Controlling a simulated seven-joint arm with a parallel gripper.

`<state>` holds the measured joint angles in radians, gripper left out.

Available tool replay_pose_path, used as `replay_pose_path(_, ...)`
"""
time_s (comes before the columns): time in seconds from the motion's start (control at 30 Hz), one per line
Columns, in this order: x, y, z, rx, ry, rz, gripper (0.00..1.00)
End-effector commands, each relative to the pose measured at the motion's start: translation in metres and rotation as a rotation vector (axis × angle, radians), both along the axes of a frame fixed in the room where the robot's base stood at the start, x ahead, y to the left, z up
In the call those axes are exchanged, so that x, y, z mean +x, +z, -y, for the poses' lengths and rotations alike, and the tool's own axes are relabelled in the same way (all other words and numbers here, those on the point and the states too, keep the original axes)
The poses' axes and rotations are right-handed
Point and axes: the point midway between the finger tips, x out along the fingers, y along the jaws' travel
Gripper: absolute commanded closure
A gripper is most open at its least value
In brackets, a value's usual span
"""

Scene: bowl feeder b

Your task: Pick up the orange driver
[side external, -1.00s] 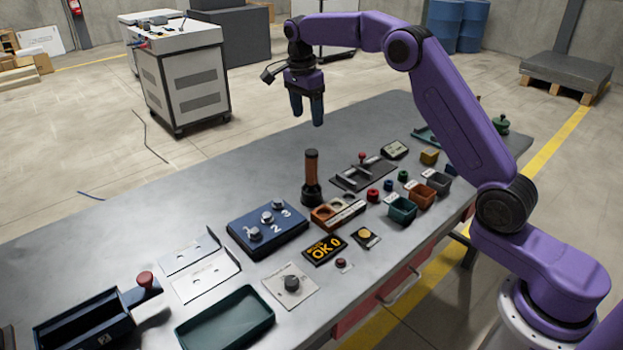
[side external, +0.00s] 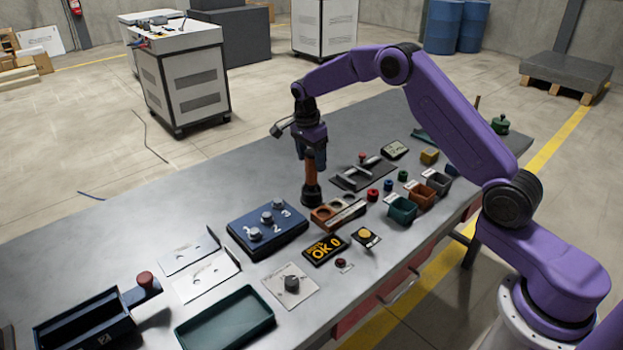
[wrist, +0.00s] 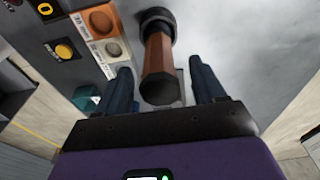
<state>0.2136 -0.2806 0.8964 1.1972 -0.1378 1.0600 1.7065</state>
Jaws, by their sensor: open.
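The orange driver (side external: 311,177) stands upright in a black round base (side external: 311,195) on the grey bench. Its orange handle also shows in the wrist view (wrist: 160,70), between the two blue fingers. My gripper (side external: 311,168) is directly over the driver, pointing down, with its fingers around the top of the handle. In the wrist view my gripper (wrist: 163,85) is open, with a visible gap between the handle and each finger. The top of the handle is partly hidden by the gripper in the side view.
An orange and cream block with round recesses (side external: 325,217) stands close in front of the driver. A blue box with numbered knobs (side external: 265,240) is to its left. A dark plate fixture (side external: 350,181) is to its right. The bench behind the driver is clear.

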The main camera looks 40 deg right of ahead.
Motion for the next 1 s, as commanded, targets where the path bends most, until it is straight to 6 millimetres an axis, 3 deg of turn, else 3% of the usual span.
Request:
replay_pose_path(0.2, 0.0, -0.021, 0.002, -0.001, 0.001, -0.002, 0.31)
replay_pose_path(0.43, 0.0, -0.023, 0.003, 0.0, 0.001, 0.0, 0.31)
replay_pose_path(0.47, 0.0, -0.022, 0.003, 0.0, 0.001, 0.0, 0.34)
replay_pose_path(0.6, 0.0, -0.022, 0.003, 0.0, 0.001, 0.0, 0.8)
replay_pose_path(0.67, 0.0, -0.022, 0.003, 0.0, 0.001, 0.0, 0.95)
replay_pose_path(1.0, 0.001, -0.019, 0.003, 0.0, 0.0, 0.003, 0.95)
